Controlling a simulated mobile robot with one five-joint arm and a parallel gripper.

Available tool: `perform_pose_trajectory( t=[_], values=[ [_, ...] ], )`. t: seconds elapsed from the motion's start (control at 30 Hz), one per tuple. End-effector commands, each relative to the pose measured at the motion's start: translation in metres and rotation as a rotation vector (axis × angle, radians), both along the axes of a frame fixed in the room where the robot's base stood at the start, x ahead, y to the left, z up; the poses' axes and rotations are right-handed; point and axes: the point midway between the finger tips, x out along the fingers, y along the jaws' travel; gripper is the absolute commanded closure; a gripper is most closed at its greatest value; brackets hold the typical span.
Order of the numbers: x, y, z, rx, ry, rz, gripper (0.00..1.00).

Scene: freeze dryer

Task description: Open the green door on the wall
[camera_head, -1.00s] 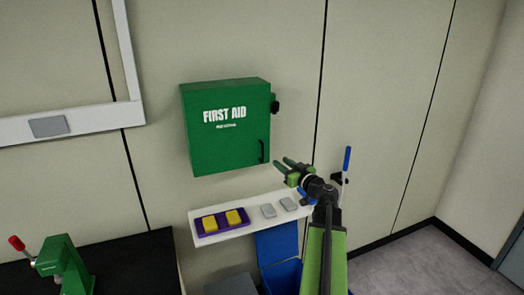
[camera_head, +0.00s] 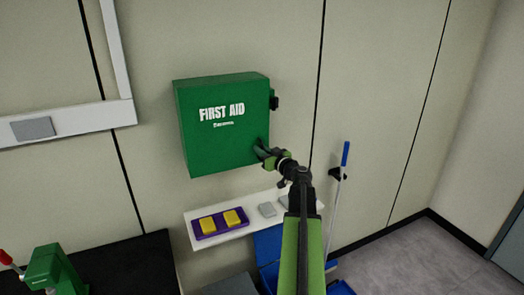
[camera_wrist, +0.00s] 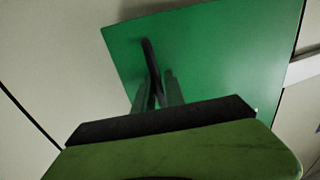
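The green first-aid cabinet (camera_head: 205,140) hangs on the wall. Its green door looks shut, flush with the box, and also fills much of the wrist view (camera_wrist: 225,60). A dark bar handle (camera_wrist: 150,60) sits near the door's lower right corner in the head view. My gripper (camera_head: 262,150) is at this handle. In the wrist view my two fingertips (camera_wrist: 159,82) stand either side of the handle's lower part. I cannot tell whether they press on it. In the head view the handle is mostly hidden by my fingers.
A white shelf (camera_head: 240,231) below the cabinet holds a purple tray (camera_head: 221,232) with yellow items and grey pieces. A blue-handled stick (camera_head: 345,155) stands to the right of my arm. A dark bench with a green device (camera_head: 52,272) is at lower left.

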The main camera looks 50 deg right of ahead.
Motion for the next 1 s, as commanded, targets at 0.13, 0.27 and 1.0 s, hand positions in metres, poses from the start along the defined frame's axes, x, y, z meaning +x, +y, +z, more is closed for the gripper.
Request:
perform_pose_trajectory(
  t=[0.13,0.27,1.0],
  values=[
    [-0.0026,-0.0032,-0.0002,0.000,0.000,-0.004,1.00],
    [-0.0038,-0.0048,-0.0003,0.000,0.001,-0.006,1.00],
    [-0.0054,-0.0069,-0.0007,-0.002,0.002,-0.010,1.00]
  ],
)
